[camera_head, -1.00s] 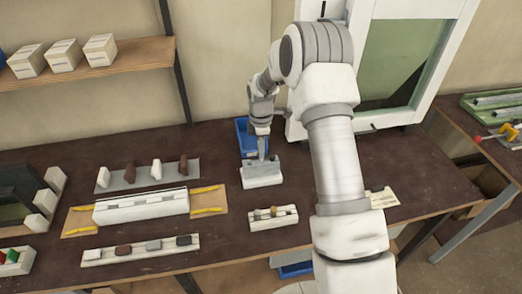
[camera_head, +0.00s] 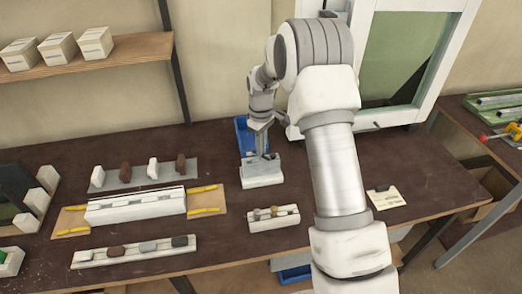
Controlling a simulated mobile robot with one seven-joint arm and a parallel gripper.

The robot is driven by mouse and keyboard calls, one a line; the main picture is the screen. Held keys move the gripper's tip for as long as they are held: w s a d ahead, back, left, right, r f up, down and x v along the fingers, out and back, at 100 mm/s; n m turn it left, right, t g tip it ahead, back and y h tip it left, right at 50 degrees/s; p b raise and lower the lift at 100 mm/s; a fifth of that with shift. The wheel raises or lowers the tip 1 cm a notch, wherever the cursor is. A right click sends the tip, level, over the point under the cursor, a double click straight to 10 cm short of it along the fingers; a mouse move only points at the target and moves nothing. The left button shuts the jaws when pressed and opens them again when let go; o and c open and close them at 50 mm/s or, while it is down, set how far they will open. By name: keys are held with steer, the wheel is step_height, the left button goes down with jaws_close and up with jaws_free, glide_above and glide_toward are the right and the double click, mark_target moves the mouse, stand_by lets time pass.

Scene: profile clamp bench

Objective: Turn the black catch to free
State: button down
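My gripper (camera_head: 262,150) points down at a pale grey-white block (camera_head: 262,174) near the back middle of the bench. Its fingertips are at or just above the block's top; I cannot tell whether they touch it. The fingers are too small in view to tell whether they are open or shut. I cannot make out a black catch for certain; if it is on this block, my gripper hides it. A small dark fitting (camera_head: 377,124) shows on the lower rail of the white window frame (camera_head: 404,115) at the right.
A blue bin (camera_head: 242,138) stands just behind the block. A white holder with small knobs (camera_head: 274,219) lies in front. A long white profile (camera_head: 136,207) and strips of dark and white pieces lie left. A card with a black clip (camera_head: 386,198) lies right.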

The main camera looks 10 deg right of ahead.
steer(key=m+b, duration=0.1)
steer(key=m, duration=0.3)
steer(key=shift+m, duration=0.3)
steer(key=shift+m+b, duration=0.3)
steer(key=shift+m, duration=1.6)
steer(key=c, duration=1)
jaws_free()
steer(key=shift+c, duration=0.2)
step_height(320, 180, up, 18)
steer(key=shift+f, duration=0.25)
